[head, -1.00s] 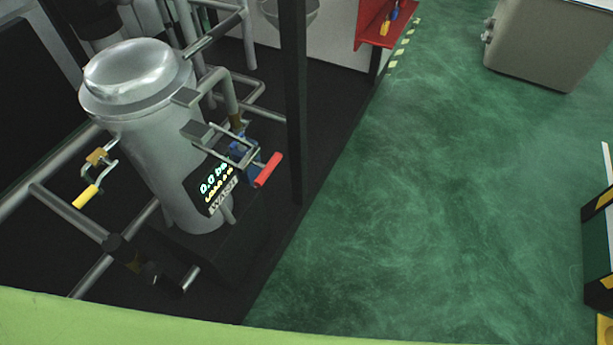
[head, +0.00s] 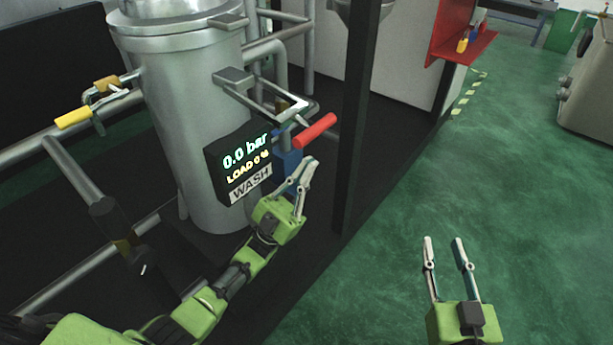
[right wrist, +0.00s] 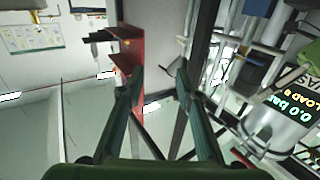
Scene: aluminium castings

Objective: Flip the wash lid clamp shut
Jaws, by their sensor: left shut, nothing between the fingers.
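The grey wash vessel (head: 188,110) stands at the left in the head view, with its metal lid (head: 175,18) at the top edge, partly cut off. Its display (head: 243,165) reads 0.0 bar and WASH. The lid clamp (head: 262,100) is a metal linkage on the vessel's right side, with a red handle (head: 316,130) sticking out to the right. My left gripper (head: 309,168) is shut and empty, just below the red handle in the picture; I cannot tell the depth gap. My right gripper (head: 443,240) is open and empty over the green floor, also seen in the right wrist view (right wrist: 157,76).
A dark post (head: 356,110) rises just right of the clamp. A yellow-handled lever (head: 73,118) and pipes are at the left. A blue part (head: 288,165) sits behind my left gripper. A red shelf (head: 460,48) stands further back. The floor (head: 520,200) at right is clear.

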